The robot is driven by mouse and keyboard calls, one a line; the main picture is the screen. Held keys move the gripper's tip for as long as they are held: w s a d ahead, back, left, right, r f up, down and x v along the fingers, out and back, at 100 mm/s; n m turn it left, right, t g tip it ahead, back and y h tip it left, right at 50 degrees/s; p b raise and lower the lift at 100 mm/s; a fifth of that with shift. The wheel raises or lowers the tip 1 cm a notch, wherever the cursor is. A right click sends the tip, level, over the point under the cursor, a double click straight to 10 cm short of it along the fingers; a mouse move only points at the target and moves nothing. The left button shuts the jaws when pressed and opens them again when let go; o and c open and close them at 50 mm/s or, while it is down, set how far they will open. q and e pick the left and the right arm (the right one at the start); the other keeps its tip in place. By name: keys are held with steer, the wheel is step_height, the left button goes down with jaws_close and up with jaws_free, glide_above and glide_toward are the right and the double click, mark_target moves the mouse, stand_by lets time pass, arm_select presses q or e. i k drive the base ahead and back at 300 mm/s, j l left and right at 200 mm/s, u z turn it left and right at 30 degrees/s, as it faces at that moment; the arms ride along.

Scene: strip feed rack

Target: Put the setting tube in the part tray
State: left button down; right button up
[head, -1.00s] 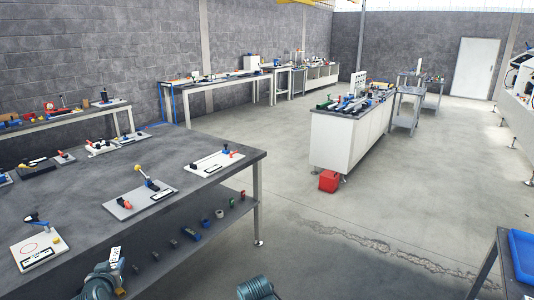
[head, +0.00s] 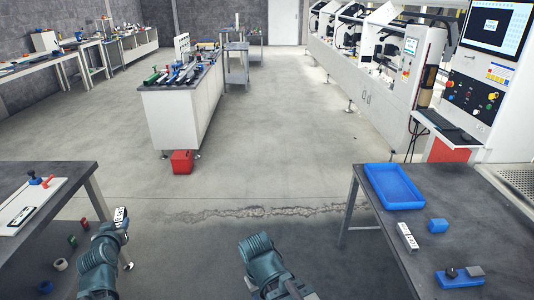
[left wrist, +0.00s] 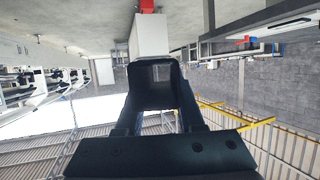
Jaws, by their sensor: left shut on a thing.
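My left gripper (head: 123,220) is at the lower left in the head view, over the floor beside the left table. In the left wrist view its fingers (left wrist: 162,105) are shut on a dark, hollow, square-ended piece, which I take to be the setting tube (left wrist: 158,73). The blue part tray (head: 395,187) lies on the right table, well away from this gripper, and looks empty. My right arm shows at the bottom middle; its gripper is out of view.
The right table (head: 365,230) also holds a blue block (head: 438,225), a white labelled block (head: 407,236) and a blue fixture (head: 459,277). The left table (head: 60,180) holds a white board. Open floor lies between the tables. A red box (head: 182,161) stands farther back.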

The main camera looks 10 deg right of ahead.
mark_target(386, 188)
steer(key=i+z, duration=0.3)
steer(key=z, duration=0.15)
steer(key=i+j+z, duration=0.15)
steer(key=z, duration=0.3)
steer(key=i+j+z, duration=0.25)
steer(key=z, duration=0.15)
steer(key=i+j+z, duration=0.65)
steer(key=j+z, duration=0.25)
steer(key=j, duration=0.3)
steer(key=j+z, duration=0.5)
steer(key=j, duration=0.25)
steer(key=j+z, duration=0.45)
steer(key=j, duration=0.35)
